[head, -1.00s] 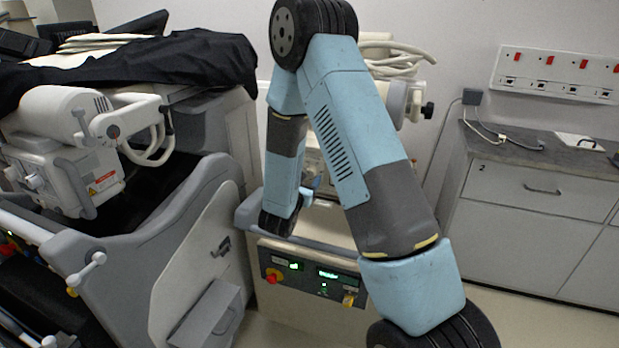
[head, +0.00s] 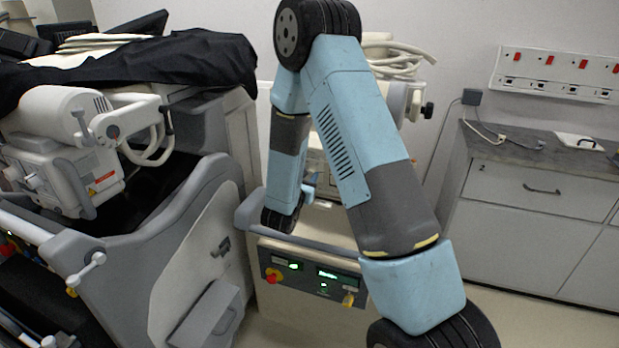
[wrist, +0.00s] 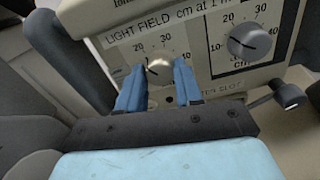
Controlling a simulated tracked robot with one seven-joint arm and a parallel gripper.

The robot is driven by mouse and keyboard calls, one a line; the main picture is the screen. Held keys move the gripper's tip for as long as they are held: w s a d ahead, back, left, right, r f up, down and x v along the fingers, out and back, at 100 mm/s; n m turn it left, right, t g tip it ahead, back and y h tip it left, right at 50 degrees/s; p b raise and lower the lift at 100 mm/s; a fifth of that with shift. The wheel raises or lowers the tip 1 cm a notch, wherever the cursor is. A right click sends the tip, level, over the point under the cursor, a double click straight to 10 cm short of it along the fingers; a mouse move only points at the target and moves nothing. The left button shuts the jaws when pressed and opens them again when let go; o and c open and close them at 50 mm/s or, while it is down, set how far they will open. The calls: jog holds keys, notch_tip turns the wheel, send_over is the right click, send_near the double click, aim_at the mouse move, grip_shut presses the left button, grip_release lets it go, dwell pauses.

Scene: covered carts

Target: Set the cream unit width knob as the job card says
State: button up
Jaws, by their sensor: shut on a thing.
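In the wrist view, the panel of the cream unit (wrist: 205,45) carries a label reading "LIGHT FIELD cm at 1 m". A silvery round knob (wrist: 159,68) sits on it, inside a dial numbered about 20, 30 and 40. My gripper (wrist: 160,77) has its two blue fingers shut on the sides of this knob. A second, dark grey knob (wrist: 249,41) with a similar dial is to the right, its pointer line towards the left. I cannot read which knob is marked width. In the head view my arm largely hides the cream unit's front and my gripper.
A grey and white cart with a black cover (head: 190,60) stands at left. The cream unit's base (head: 310,270) has green-lit displays, a red knob and a key. At right is a cabinet (head: 535,190) with a white flat item (head: 578,141) on top, its writing unreadable.

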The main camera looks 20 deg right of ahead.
jog(key=shift+c, duration=0.7)
jog(key=shift+m, duration=0.7)
jog(key=o, duration=1)
jog(key=shift+o, duration=0.2)
jog(key=shift+s, duration=0.1)
jog(key=v, duration=1.3)
jog(key=shift+s+a, duration=0.2)
jog(key=shift+s, duration=0.1)
